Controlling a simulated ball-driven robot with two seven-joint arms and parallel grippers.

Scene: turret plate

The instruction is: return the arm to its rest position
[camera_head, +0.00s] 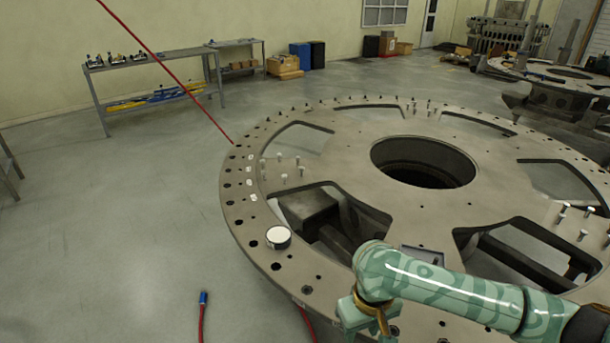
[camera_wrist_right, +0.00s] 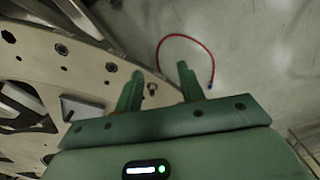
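My right arm, patterned green, comes in from the lower right in the head view. Its gripper (camera_head: 368,318) hangs over the near edge of the turret plate (camera_head: 240,205), partly hidden by the wrist and cut by the frame. In the right wrist view its two green fingers stand apart with a clear gap, so the gripper (camera_wrist_right: 158,76) is open and empty. A small bolt-like piece (camera_wrist_right: 152,88) shows between the fingers, near the plate's edge; I cannot tell its height. My left gripper is in neither view.
A round white-topped piece (camera_head: 278,236) sits on the plate's near left rim. Several bolts stand on the plate. A red hose with a blue end (camera_head: 203,298) lies on the floor; it also shows in the wrist view (camera_wrist_right: 183,37).

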